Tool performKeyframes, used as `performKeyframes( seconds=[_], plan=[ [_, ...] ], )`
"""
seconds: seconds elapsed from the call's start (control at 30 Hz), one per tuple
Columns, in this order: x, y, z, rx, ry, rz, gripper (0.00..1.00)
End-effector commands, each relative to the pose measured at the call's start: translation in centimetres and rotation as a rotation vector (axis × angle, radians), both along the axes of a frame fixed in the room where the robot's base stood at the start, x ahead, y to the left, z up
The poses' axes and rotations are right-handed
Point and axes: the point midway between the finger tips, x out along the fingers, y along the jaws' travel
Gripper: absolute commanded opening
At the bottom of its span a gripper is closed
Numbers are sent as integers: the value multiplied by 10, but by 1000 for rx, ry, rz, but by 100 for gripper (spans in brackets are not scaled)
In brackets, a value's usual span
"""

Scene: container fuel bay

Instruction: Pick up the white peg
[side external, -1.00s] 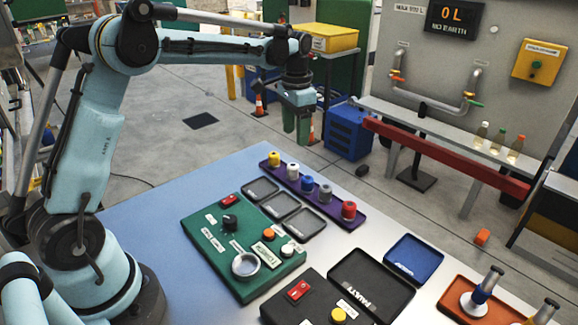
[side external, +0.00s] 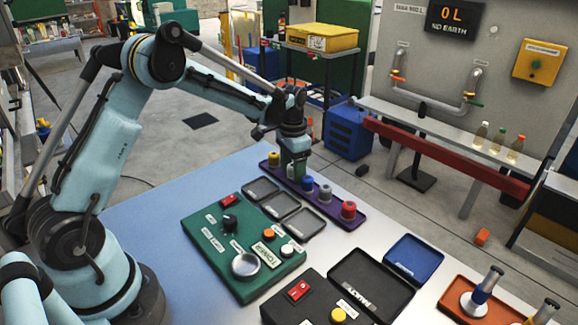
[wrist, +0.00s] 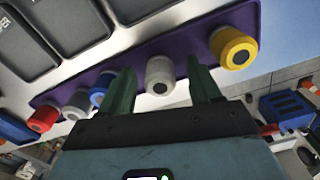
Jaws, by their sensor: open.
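The white peg (wrist: 160,75) stands in the purple rack (wrist: 140,55), between the yellow peg (wrist: 233,47) and the blue peg (wrist: 101,88). My gripper (wrist: 162,82) is open, with one green finger on each side of the white peg in the wrist view. I cannot tell whether either finger touches it. In the side view my gripper (side external: 293,166) is low over the rack (side external: 322,199), and its fingers largely hide the white peg.
The yellow peg (side external: 273,159), blue peg (side external: 307,184), grey peg (side external: 325,193) and red peg (side external: 348,210) stand in the same rack. Black trays (side external: 281,204) and a green control box (side external: 240,240) lie in front of it.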

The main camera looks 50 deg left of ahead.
Motion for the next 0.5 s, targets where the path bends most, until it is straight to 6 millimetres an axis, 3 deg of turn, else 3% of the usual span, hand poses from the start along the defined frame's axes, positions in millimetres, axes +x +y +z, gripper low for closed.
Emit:
performKeyframes(
  seconds=[0.23,0.5],
  plan=[
    [0,0,-2,0,0,0,63],
    [0,0,-2,0,0,0,23]
  ],
)
